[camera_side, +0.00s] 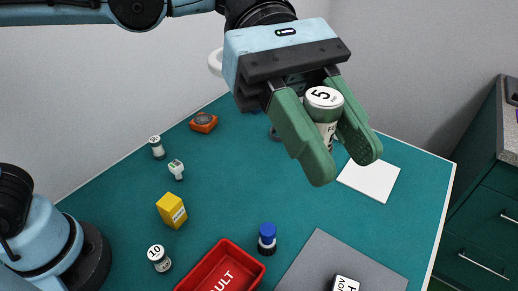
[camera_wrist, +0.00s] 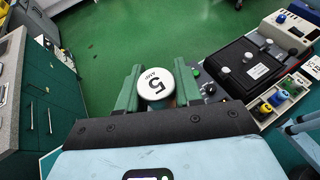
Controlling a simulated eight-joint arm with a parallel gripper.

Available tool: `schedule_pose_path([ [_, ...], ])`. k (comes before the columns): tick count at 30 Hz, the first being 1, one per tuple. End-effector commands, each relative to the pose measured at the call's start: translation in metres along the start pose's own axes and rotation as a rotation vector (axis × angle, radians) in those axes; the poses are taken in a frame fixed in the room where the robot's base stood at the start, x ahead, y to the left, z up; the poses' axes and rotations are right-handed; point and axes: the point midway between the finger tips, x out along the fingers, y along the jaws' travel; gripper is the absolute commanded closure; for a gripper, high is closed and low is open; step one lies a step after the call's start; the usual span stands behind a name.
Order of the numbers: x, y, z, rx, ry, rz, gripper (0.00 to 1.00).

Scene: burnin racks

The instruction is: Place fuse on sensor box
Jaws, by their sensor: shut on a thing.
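My gripper (camera_side: 328,160) is shut on a white cylindrical fuse (camera_side: 325,105), its cap marked 5, held upright high above the teal table. In the wrist view the fuse's round cap (camera_wrist: 155,84) reads 5 AMP and sits between the two green fingers (camera_wrist: 157,90). No box is clearly readable as the sensor box. A white-topped box (camera_side: 345,284) with black lettering is cut off by the bottom edge on the grey mat (camera_side: 318,262).
A red tray marked FAULT (camera_side: 249,263) and a blue-capped bottle (camera_side: 267,239) are at the front. A cylinder marked 10 (camera_side: 159,258), small white-topped pieces (camera_side: 157,147) and an orange block (camera_side: 204,122) stand left. A white square (camera_side: 369,180) lies right. The table's middle is clear.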

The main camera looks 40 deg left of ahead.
Motion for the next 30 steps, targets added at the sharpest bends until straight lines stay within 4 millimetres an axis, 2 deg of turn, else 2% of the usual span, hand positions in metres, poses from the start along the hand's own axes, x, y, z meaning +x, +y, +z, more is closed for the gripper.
schedule_pose_path([
  [2,-0.004,0.001,0.008,-0.002,0.000,0.004,0.96],
  [8,-0.029,0.042,-0.002,-0.053,0.000,0.129,0.96],
  [14,-0.069,0.092,-0.017,-0.123,0.000,0.297,0.96],
  [17,-0.100,0.122,-0.029,-0.169,-0.001,0.409,0.96],
  [21,-0.153,0.162,-0.051,-0.239,0.000,0.578,0.96],
  [26,-0.219,0.197,-0.078,-0.318,-0.001,0.766,0.96],
  [30,-0.280,0.217,-0.104,-0.383,0.000,0.925,0.96],
])
